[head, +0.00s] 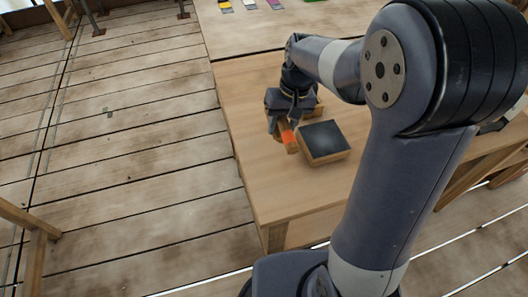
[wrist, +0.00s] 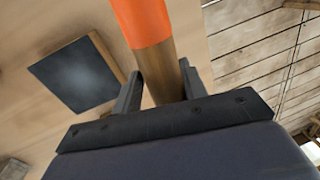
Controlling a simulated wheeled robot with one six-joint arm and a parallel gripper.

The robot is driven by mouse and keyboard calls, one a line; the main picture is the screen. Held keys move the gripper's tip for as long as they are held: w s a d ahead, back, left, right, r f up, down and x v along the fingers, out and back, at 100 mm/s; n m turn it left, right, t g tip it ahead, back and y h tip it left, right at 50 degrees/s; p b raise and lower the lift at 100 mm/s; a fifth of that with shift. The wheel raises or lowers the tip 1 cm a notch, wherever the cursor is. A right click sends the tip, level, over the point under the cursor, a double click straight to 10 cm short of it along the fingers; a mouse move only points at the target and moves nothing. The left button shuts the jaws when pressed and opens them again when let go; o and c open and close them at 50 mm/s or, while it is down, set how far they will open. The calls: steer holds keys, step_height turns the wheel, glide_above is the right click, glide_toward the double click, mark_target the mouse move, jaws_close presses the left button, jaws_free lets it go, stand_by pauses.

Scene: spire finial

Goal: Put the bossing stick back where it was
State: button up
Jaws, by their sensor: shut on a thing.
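The bossing stick appears as a wooden bar with an orange band; I see it between my fingers in the wrist view (wrist: 162,62) and at my gripper's tip in the head view (head: 289,138). My gripper (head: 283,126) is shut on it, with one dark finger on each side in the wrist view (wrist: 160,92). The stick's far end runs out of the top of the wrist view. In the head view my gripper partly hides it, and I cannot tell whether it touches the table.
A wooden block with a dark top (head: 324,141) lies on the wooden table (head: 290,195), just right of the stick. Another wooden piece is partly hidden behind my gripper. Several coloured items lie on the far surface. The table's front left area is clear.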

steer(key=shift+s+a+f+n+b, duration=0.1)
steer(key=shift+s+a+n+b, duration=0.1)
steer(key=shift+a, duration=0.45)
steer(key=shift+s+a+f+n+b, duration=0.1)
steer(key=shift+a+n, duration=0.1)
steer(key=shift+a, duration=0.4)
step_height(320, 180, down, 5)
steer(key=shift+a+f, duration=0.1)
steer(key=shift+f, duration=2)
steer(key=shift+f, duration=0.1)
steer(key=shift+f, duration=0.15)
steer(key=o, duration=1.2)
steer(key=shift+c, duration=0.2)
steer(key=r, duration=0.4)
steer(key=d+r, duration=0.1)
steer(key=r, duration=0.3)
steer(key=d+r, duration=0.1)
steer(key=r, duration=0.3)
steer(key=shift+w+r, duration=0.15)
steer(key=shift+w, duration=0.1)
